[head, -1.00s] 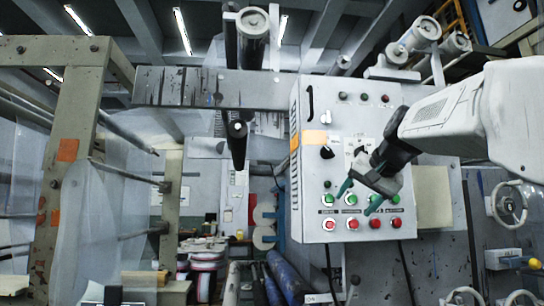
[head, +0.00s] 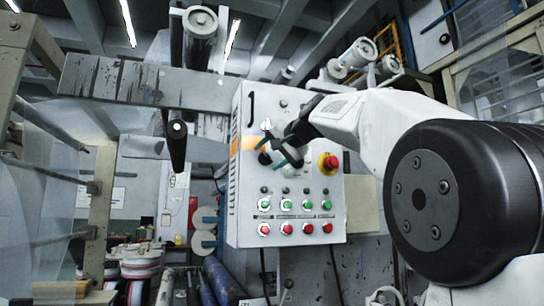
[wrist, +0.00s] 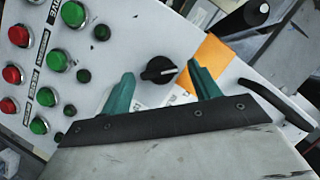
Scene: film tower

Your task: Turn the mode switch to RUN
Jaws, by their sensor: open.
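The mode switch, a black rotary knob (wrist: 158,70), sits on the white control panel (head: 308,104). It also shows in the head view (head: 265,158), partly hidden by my gripper. In the wrist view its light pointer line points to the right, towards an orange tag. White labels lie beside it, too blurred to read. My gripper (wrist: 161,74) is open, its teal fingertips one on each side of the knob with gaps. In the head view my gripper (head: 276,153) is in front of the panel's upper left part. I cannot tell its distance from the knob.
A red emergency stop on a yellow base (head: 329,163) is right of the knob. Below are rows of green buttons (head: 285,204) and red buttons (head: 286,229). The orange tag (wrist: 210,64) is beside one finger. A dark roller (head: 176,140) sticks out left of the panel.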

